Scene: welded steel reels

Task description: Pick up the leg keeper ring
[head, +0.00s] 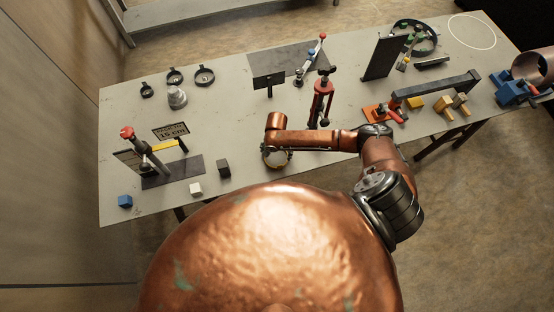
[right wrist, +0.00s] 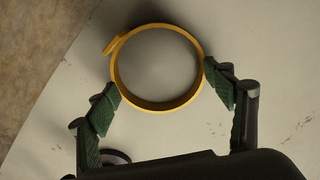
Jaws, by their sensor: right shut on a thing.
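The leg keeper ring is a yellow band (right wrist: 152,106) with a small overlapping tab at its upper left, seen in the right wrist view. My right gripper (right wrist: 163,80) is shut on it, with one green-padded finger against each side of the band. In the head view my right gripper (head: 276,158) is by the table's near edge, below the end of my copper forearm. The ring is small and partly hidden there. My left gripper is not in view.
The grey table (head: 235,125) has bare room left of my right gripper. A red clamp stand (head: 320,100) stands just behind my forearm. A black cube (head: 224,167) and a white cube (head: 196,189) lie to the left near the front edge.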

